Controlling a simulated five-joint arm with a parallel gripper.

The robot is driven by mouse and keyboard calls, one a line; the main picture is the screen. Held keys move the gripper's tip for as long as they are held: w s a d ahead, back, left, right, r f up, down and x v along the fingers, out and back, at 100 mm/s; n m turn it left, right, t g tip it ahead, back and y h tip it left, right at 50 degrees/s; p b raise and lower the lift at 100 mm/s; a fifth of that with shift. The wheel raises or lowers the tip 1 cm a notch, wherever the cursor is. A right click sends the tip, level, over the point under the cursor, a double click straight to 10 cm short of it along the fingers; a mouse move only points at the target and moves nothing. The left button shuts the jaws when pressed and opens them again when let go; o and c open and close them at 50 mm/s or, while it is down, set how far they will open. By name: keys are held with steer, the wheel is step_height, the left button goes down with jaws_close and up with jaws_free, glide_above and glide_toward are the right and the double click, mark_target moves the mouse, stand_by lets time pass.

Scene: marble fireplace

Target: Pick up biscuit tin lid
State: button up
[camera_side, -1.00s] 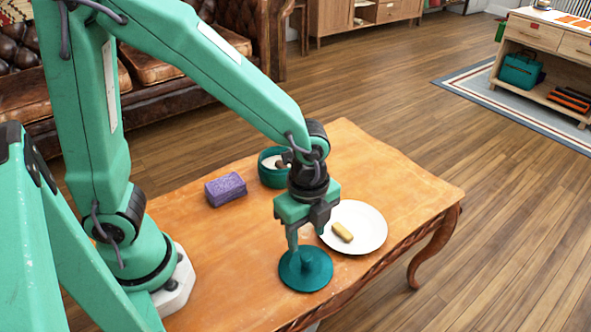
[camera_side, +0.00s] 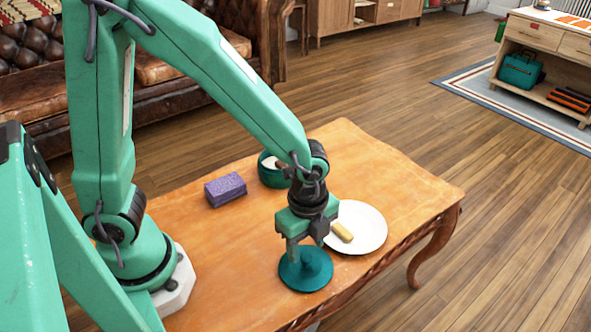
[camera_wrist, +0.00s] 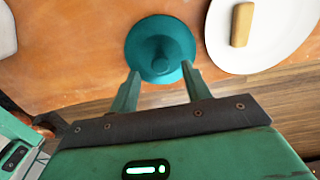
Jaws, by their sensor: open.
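The biscuit tin lid (camera_side: 306,272) is a teal disc lying on the wooden table near its front edge. In the wrist view the lid (camera_wrist: 160,30) shows a round knob at its middle. My gripper (camera_side: 305,249) is low over the lid, pointing down. In the wrist view the two fingertips of my gripper (camera_wrist: 160,72) are apart, one on each side of the knob's near side, with nothing held. A teal tin (camera_side: 270,172) without a lid stands farther back, partly hidden by my arm, with pale contents inside.
A white plate (camera_side: 369,222) with a biscuit (camera_side: 342,231) on it lies close to the right of the lid. A purple block (camera_side: 225,189) lies at the back left. The wooden table (camera_side: 225,265) is clear left of the lid.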

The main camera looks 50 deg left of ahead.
mark_target(306, 256)
steer(key=shift+f, duration=2.2)
jaws_close()
